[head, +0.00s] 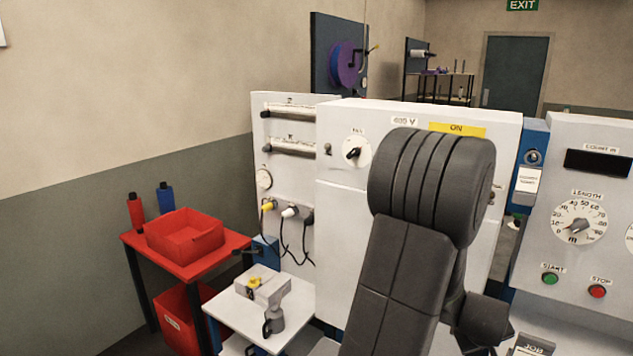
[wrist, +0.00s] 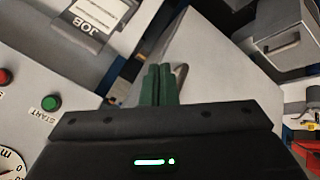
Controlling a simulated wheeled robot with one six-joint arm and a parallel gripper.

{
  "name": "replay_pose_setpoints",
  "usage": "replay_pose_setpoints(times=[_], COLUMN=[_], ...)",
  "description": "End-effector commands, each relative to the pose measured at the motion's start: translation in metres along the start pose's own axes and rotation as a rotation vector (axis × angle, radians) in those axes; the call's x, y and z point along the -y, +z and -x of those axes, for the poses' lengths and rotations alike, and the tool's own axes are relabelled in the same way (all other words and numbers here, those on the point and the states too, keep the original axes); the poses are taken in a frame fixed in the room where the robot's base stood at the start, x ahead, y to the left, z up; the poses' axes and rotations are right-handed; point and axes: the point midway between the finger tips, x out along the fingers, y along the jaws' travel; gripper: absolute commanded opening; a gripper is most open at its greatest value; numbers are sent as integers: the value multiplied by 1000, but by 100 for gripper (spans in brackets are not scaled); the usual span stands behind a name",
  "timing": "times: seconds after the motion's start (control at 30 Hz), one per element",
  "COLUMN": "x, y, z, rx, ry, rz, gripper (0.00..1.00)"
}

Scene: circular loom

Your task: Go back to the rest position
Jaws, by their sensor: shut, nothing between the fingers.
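My gripper (wrist: 157,85) shows in the wrist view with its two green fingers together and nothing between them. It hangs in the air near the front of the machine, apart from the panel as far as I can tell. In the head view my dark arm rises in front of the white cabinet (head: 340,225), and my gripper is hidden behind it or out of the picture.
The control panel (head: 560,255) with a length dial stands at the right. A small white table (head: 245,318) stands left of my arm. A red table (head: 225,247) with a red bin (head: 186,236) stands by the left wall. A grey drawer unit (wrist: 290,35) shows in the wrist view.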

Motion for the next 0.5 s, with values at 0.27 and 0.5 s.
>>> replay_pose_setpoints(times=[0.27, 0.5], x=[12, 20], y=[-3, -8], z=[-24, -43], rx=[-2, -4], ry=[-1, 1], rz=[2, 1], gripper=[0, 0])
